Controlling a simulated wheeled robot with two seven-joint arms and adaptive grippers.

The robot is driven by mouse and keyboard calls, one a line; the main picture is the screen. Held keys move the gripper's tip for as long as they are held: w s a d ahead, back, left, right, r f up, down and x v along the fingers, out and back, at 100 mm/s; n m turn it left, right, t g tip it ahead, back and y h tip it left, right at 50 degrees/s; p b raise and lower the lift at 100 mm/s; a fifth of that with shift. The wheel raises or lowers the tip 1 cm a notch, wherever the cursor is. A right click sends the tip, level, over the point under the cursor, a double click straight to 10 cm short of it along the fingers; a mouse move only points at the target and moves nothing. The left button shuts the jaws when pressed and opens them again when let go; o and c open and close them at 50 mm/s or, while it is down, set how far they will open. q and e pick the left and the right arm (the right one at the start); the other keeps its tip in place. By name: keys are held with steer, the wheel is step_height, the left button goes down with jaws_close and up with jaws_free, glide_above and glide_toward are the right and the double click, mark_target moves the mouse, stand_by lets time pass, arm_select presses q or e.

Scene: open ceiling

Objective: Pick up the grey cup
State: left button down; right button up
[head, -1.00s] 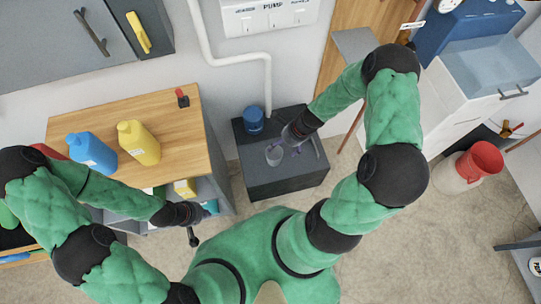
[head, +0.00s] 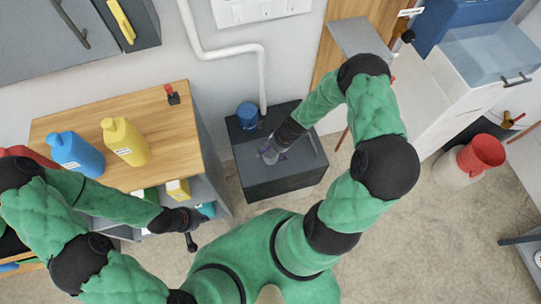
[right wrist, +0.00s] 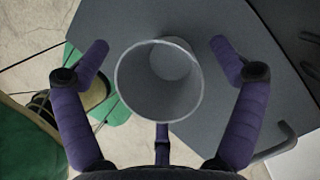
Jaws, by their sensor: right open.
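The grey cup (head: 270,157) stands on the dark grey cabinet top (head: 295,175) in the head view, partly covered by my right gripper (head: 275,150). In the right wrist view the round open mouth of the cup (right wrist: 150,88) faces the camera. My right gripper (right wrist: 160,47) is open, with one purple finger on each side of the cup and a visible gap to each. My left gripper (head: 191,226) is beside the wooden-topped shelf, far from the cup; its fingers are too small and dark to read.
A blue container (head: 247,116) stands on the same cabinet, behind the cup. A white pipe (head: 262,80) runs down the wall there. A wooden-topped shelf (head: 185,130) with yellow (head: 125,142) and blue (head: 76,154) bottles is to the left. A red bucket (head: 482,153) is at right.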

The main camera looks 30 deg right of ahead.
steer(key=shift+c, duration=0.3)
steer(key=c, duration=1)
